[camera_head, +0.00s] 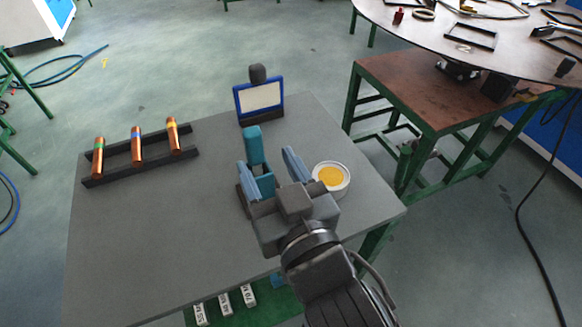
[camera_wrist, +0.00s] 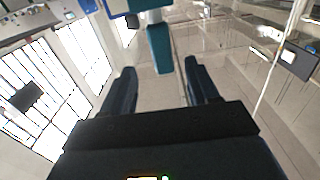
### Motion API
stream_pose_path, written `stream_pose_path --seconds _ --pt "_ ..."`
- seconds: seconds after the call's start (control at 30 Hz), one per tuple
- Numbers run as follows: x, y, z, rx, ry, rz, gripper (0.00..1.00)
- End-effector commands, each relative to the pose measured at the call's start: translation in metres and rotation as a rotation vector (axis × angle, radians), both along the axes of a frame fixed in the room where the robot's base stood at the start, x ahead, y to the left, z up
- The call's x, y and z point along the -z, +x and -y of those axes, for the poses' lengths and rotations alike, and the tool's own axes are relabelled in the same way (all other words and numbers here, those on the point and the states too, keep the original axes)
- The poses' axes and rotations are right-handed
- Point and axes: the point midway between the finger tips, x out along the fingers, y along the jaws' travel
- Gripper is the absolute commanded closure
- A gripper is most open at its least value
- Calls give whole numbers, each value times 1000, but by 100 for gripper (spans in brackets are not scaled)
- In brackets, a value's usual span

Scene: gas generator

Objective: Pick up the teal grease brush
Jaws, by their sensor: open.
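The teal grease brush (camera_head: 253,145) stands upright on the grey table, just beyond my gripper (camera_head: 265,158). A lighter teal part, perhaps its holder (camera_head: 264,186), shows below it, partly hidden by my gripper. In the wrist view the teal brush (camera_wrist: 160,48) hangs in the upper middle, in line with the gap between the fingers of my gripper (camera_wrist: 161,68). Its lower end reaches about level with the fingertips in the picture. The fingers are spread apart with nothing between them. I cannot tell the exact depth between brush and fingertips.
A white bowl of yellow grease (camera_head: 332,180) stands close right of my gripper. A blue-framed panel (camera_head: 259,98) stands behind the brush. A dark rack (camera_head: 112,174) with copper cylinders (camera_head: 136,146) lies to the left. The table's (camera_head: 150,235) left and front parts are clear.

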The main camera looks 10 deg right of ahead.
Motion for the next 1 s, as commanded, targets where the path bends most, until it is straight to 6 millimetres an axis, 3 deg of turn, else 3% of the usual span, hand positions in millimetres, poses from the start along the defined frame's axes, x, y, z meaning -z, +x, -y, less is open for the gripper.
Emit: stream_pose_path --seconds 0.47,0.73,1.0 --pt "-8 39 -16 -3 -6 8 40" --pt "-10 72 -29 -3 -5 8 40" --pt "-8 78 -31 -4 -3 6 40"
